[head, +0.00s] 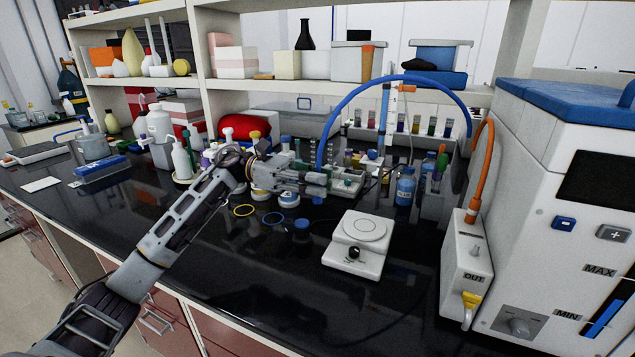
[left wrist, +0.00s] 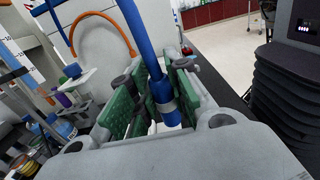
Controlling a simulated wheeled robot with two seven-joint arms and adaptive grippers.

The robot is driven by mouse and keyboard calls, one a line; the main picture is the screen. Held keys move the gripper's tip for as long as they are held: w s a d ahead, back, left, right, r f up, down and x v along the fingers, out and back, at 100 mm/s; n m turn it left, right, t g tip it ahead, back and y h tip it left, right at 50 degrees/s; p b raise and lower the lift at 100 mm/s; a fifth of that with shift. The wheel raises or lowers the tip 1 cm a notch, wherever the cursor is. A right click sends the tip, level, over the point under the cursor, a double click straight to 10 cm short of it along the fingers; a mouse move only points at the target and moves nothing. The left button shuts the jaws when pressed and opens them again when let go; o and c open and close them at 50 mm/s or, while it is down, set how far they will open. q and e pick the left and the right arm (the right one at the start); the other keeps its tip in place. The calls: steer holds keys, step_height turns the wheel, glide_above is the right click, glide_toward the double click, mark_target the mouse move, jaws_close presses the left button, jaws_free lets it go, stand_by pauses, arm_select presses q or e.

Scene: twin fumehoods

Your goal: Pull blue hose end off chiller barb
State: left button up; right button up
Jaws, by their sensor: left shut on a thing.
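The blue hose (head: 398,78) arcs over the bench in the head view, from my left gripper (head: 322,180) at the left to behind the chiller's side at the right. In the left wrist view my left gripper (left wrist: 152,100) has its green-padded fingers closed around the blue hose end (left wrist: 160,88), which has a silver band. The chiller (head: 570,170) is a white box with a blue lid at the right, well apart from this gripper. Its side block (head: 467,262) is marked OUT and carries an orange hose (head: 485,165). No barb shows at the held end. My right gripper is not in view.
A white stirrer plate (head: 357,245) stands in front of the gripper. Blue-capped bottles (head: 405,187) and racked vials (head: 415,126) stand behind it. Shelves (head: 290,85) with boxes and bottles line the back. The black bench's front middle (head: 260,270) is clear.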

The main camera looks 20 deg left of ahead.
arm_select(q)
steer(key=shift+r, duration=0.15)
stand_by(0.3)
steer(key=shift+r, duration=1.4)
steer(key=shift+r+p, duration=0.6)
steer(key=shift+r, duration=0.9)
steer(key=shift+r, duration=0.15)
steer(key=shift+r+p, duration=0.45)
steer(key=shift+r, duration=0.9)
steer(key=shift+r, duration=0.1)
